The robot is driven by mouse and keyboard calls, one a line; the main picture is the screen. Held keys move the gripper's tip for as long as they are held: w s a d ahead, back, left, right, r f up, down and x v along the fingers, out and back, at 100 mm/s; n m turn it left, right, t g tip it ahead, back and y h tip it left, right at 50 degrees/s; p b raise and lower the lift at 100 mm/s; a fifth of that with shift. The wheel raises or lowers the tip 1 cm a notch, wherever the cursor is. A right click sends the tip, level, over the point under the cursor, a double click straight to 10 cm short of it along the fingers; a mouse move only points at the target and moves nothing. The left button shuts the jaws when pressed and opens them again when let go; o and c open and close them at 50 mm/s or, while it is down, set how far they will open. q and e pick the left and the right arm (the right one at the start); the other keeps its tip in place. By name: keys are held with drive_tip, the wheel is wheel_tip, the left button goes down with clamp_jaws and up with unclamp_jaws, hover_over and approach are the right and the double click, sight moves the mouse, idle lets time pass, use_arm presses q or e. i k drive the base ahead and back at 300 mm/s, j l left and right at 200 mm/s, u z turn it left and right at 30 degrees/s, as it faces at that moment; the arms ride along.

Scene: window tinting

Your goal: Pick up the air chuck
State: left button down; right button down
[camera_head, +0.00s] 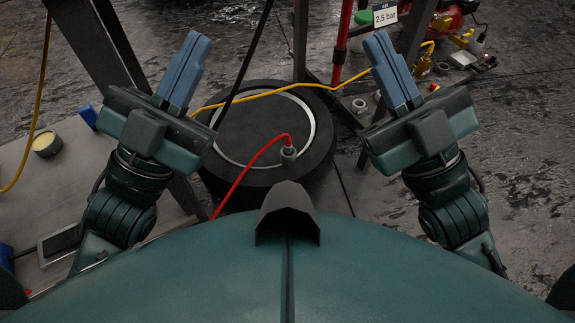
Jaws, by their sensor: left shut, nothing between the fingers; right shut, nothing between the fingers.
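A red hose (247,168) ends in a small grey fitting (288,154) on a dark round tire-like object (318,165) with a pale ring. This fitting may be the air chuck, but I cannot tell for sure. My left gripper (197,42) is shut and empty, up and left of the fitting in the picture. My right gripper (379,42) is shut and empty, up and right of it. Both sets of blue fingers point away from me, apart from the fitting. A yellow hose (262,92) passes across the far part of the round object.
A sign (386,17) reads 2.5 bar. Brass fittings (421,66) and red equipment (440,10) stand at the upper right. A grey bench (60,180) with a small round tin (46,144) is at left. Dark posts rise beyond my grippers. Wet floor is open at right.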

sight(288, 146)
drive_tip(key=i+l, duration=0.4)
drive_tip(key=l, duration=0.15)
drive_tip(key=i+l, duration=0.4)
drive_tip(key=l, duration=0.15)
